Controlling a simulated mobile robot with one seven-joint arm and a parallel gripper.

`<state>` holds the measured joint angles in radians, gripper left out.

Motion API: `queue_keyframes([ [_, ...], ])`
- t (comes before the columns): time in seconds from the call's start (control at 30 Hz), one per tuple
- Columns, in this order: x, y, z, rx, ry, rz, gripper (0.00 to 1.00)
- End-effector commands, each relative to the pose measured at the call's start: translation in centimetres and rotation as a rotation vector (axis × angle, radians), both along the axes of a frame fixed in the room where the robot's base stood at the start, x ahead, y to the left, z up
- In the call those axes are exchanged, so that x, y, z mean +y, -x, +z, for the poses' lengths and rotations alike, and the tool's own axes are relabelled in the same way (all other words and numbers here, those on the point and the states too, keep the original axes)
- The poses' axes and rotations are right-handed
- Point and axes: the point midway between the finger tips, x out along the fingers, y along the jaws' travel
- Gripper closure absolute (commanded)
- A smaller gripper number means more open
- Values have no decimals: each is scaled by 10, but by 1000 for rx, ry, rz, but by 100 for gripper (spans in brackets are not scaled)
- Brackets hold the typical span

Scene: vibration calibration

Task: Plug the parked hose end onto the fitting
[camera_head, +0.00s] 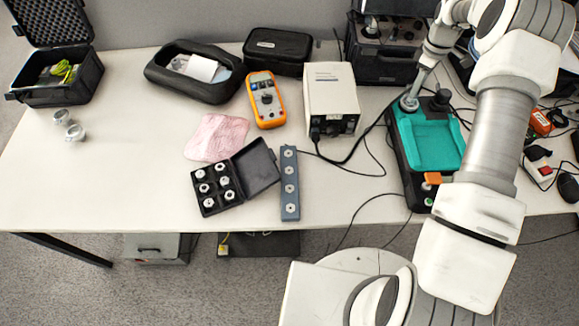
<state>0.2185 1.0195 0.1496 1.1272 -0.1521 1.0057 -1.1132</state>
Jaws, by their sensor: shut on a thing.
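The black unit with a teal top (437,140) stands on the right part of the table. My gripper (418,84) reaches down over its far left corner. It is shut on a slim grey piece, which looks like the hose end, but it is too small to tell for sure. A round grey fitting (408,104) sits at that corner, just below the gripper. I cannot tell whether the held piece touches it. A black knob (441,97) stands at the far right corner of the unit. My arm hides part of the unit's right side.
A white box (332,92) with a black cable stands left of the unit. An orange meter (265,100), a pink cloth (216,138), an open case of nuts (213,188) and a grey-blue strip (290,185) lie further left. The table's left front is clear.

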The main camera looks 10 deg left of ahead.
Motion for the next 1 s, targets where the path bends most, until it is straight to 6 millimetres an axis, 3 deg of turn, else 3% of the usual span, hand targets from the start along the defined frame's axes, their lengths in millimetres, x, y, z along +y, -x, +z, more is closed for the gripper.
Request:
queue_keyframes([
  [0.13, 0, 1, -2, 4, 0, -104, 100],
  [0.47, 0, 1, -2, 4, 0, -130, 100],
  [0.8, 0, 1, -2, 5, 1, -435, 100],
  [1.0, 1, 2, -2, 5, 0, -475, 100],
])
